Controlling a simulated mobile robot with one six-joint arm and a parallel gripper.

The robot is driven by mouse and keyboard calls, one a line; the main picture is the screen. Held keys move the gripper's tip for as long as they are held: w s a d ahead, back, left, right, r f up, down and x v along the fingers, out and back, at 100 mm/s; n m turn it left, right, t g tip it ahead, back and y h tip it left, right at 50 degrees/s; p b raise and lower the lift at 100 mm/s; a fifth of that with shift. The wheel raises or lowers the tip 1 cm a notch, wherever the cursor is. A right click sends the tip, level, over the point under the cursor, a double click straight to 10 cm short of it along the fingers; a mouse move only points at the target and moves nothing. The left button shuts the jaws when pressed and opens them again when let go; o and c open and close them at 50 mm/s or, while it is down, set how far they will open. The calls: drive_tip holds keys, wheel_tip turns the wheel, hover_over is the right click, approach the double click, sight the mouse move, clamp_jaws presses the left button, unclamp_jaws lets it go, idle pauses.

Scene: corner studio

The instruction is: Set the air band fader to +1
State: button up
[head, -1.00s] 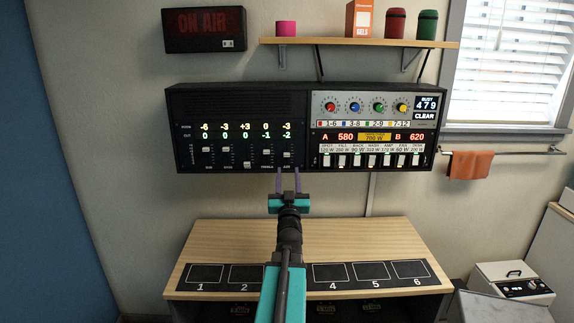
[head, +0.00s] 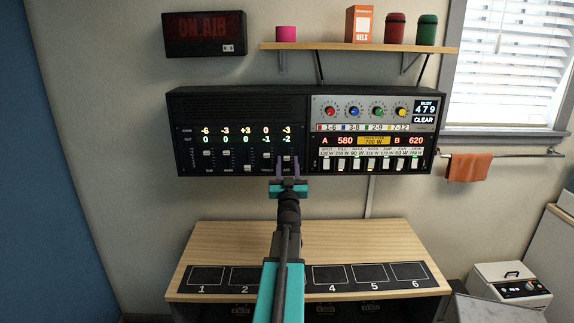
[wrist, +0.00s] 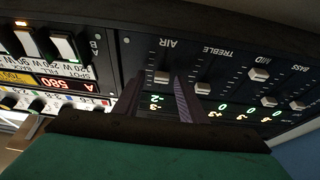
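The air fader (wrist: 162,77) has a pale cap in a vertical slot, labelled AIR in the wrist view. In the head view it is the rightmost fader (head: 287,158) of the black equaliser panel (head: 240,107). Its column reads -3 in the upper row and -2 in the green row. My gripper (head: 288,165) is open, its two purple fingers pointing at the panel. In the wrist view the fingers (wrist: 160,92) lie on either side of the air cap, with a gap to it. I cannot tell whether they reach its depth.
The treble fader (wrist: 203,88) is close beside one finger. Mid and bass faders (wrist: 258,74) stand farther along. The lighting panel (head: 372,135) with switches and knobs adjoins on the right. A wooden bench (head: 300,240) with numbered squares is below, and a shelf (head: 350,44) above.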

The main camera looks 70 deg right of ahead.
clamp_jaws()
drive_tip(key=shift+r+b, duration=0.15)
drive_tip(key=shift+b, duration=0.35)
drive_tip(key=shift+r+b, duration=0.3)
drive_tip(key=shift+r, duration=0.15)
unclamp_jaws()
drive_tip(key=shift+s+d, duration=0.1)
drive_tip(key=shift+s, duration=0.05)
